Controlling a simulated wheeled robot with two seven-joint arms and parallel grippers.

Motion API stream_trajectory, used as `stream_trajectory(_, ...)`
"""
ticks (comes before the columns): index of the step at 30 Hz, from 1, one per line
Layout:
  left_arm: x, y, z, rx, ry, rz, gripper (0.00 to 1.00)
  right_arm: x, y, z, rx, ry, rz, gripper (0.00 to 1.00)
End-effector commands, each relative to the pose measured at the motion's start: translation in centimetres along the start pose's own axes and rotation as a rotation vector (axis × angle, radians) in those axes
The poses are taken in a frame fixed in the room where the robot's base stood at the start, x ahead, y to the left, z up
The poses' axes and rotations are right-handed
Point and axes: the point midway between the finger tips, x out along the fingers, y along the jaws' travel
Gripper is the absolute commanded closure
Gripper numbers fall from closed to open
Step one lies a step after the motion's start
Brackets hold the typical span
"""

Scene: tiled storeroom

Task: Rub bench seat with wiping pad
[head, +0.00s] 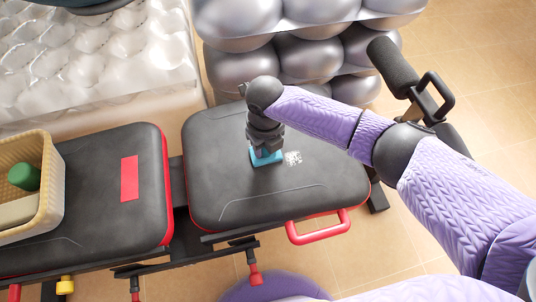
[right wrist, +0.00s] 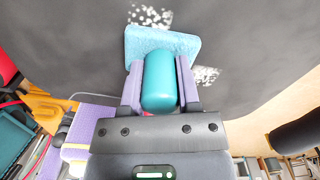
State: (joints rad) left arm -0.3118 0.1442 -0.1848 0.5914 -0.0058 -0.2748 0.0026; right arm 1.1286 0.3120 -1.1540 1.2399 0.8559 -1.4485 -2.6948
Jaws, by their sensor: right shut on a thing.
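The bench seat (head: 225,190) is a black padded cushion with red edging in the middle of the head view. A white speckled mark (head: 293,158) lies on it just right of the pad. My right gripper (head: 264,146) points down at the seat and is shut on the teal handle (right wrist: 159,82) of the wiping pad. The pad's light blue base (head: 267,158) is at the seat surface; I cannot tell how firmly it touches. In the right wrist view, white patches (right wrist: 150,15) show beyond the pad and to its right (right wrist: 206,75). My left gripper is not in view.
A second black bench section (head: 100,165) with a red patch (head: 129,178) lies to the left. It holds a tan basket (head: 57,190) with a green item (head: 24,177). Silver balls (head: 305,60) are stacked behind the seat. A red handle (head: 318,229) juts from its front edge.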

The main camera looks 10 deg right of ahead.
Motion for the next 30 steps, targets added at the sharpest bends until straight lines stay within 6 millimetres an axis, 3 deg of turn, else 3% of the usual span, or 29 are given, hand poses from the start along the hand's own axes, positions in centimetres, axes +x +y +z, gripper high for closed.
stream_trajectory(15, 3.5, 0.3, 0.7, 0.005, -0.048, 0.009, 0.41, 0.3, -1.4, 4.0, 0.000, 0.002, 0.002, 1.00)
stream_trajectory(26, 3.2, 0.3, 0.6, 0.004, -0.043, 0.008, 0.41, -0.6, -1.5, 4.3, -0.001, -0.002, 0.000, 1.00)
stream_trajectory(30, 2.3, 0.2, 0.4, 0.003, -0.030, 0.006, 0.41, -2.3, -1.5, 4.3, 0.000, -0.005, -0.002, 1.00)
